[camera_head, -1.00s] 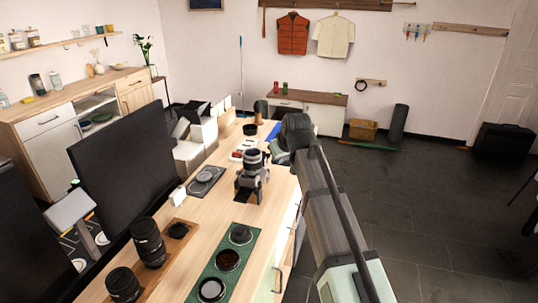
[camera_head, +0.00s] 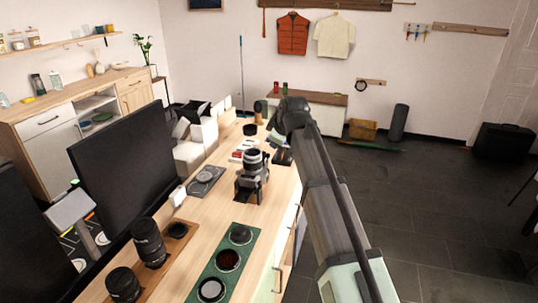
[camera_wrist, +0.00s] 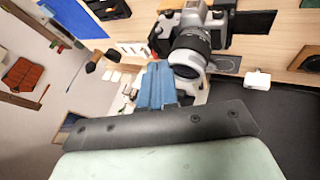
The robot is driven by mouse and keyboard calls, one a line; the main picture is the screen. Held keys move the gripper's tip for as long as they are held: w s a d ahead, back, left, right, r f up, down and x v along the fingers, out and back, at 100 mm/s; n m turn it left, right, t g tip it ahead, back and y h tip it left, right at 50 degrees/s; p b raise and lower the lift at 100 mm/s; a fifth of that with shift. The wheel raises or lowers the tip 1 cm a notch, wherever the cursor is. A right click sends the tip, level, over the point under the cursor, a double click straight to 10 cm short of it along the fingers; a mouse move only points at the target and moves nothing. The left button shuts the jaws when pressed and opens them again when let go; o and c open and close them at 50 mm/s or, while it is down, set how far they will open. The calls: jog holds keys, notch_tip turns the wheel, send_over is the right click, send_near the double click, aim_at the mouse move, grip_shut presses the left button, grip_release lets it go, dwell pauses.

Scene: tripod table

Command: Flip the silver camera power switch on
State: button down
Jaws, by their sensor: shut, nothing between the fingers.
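The power switch is too small to make out. My gripper (camera_wrist: 155,72) is shut and empty, its blue-grey fingers together just left of the lens in the wrist view. I cannot tell whether they touch the camera. In the head view my dark wrist is beyond and right of the camera, and the fingers are mostly hidden.
A green mat (camera_head: 252,237) with round lens parts lies in front of the camera. A brown tray (camera_head: 186,249) with black lenses is at the front left. Floor is open on the right.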

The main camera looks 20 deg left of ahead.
jog(key=shift+x, duration=5.05)
jog(key=shift+w+r+g, duration=0.25)
jog(key=shift+w+g, duration=0.1)
jog(key=shift+g, duration=0.35)
jog(key=g, duration=0.1)
jog(key=w+m+g, duration=0.1)
jog(key=g, duration=0.1)
jog(key=shift+w+r, duration=0.2)
jog(key=shift+w, duration=0.1)
jog(key=shift+r, duration=0.15)
jog(key=shift+r, duration=0.65)
jog(key=w+v, duration=0.1)
jog(key=v, duration=0.9)
jog(key=shift+w, duration=0.5)
